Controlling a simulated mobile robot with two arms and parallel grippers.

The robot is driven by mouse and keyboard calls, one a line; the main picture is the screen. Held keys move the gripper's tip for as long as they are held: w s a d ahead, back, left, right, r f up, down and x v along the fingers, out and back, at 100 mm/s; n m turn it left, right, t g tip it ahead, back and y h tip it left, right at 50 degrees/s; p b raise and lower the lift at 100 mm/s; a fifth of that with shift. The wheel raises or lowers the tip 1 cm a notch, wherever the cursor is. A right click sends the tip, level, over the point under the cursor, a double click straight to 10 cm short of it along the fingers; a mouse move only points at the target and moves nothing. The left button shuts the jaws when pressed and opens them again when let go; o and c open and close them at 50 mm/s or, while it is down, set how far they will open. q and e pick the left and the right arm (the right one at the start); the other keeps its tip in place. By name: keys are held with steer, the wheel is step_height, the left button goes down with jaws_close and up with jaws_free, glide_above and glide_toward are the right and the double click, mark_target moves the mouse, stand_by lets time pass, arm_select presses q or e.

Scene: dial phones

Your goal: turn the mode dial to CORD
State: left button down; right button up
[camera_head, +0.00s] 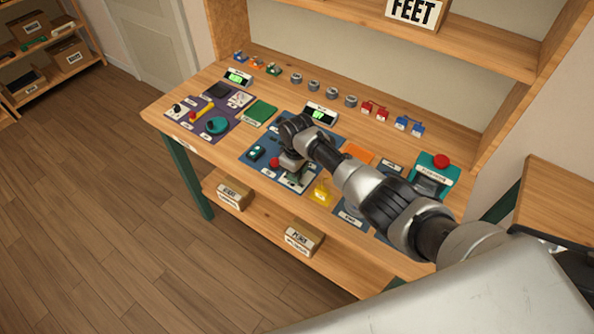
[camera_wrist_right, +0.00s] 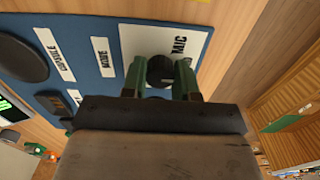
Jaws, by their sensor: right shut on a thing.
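In the right wrist view, a small black round dial (camera_wrist_right: 160,71) sits on a white plate (camera_wrist_right: 131,37) that bears the word MIC. A MODE label (camera_wrist_right: 103,57) is beside this plate on the blue panel (camera_wrist_right: 80,20). My right gripper (camera_wrist_right: 160,78) has its two green fingers on either side of the dial, shut on it. In the head view, my right gripper (camera_head: 291,166) is low over the middle blue panel (camera_head: 251,163). It hides most of the dial there. No CORD mark can be read. My left gripper is not in view.
A purple panel (camera_head: 222,126) lies to the left. Grey knobs (camera_head: 313,86) and small coloured parts line the table's back.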

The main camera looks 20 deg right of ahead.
steer(key=o, duration=0.9)
steer(key=shift+o, duration=0.2)
steer(key=shift+r, duration=0.1)
step_height(320, 180, up, 11)
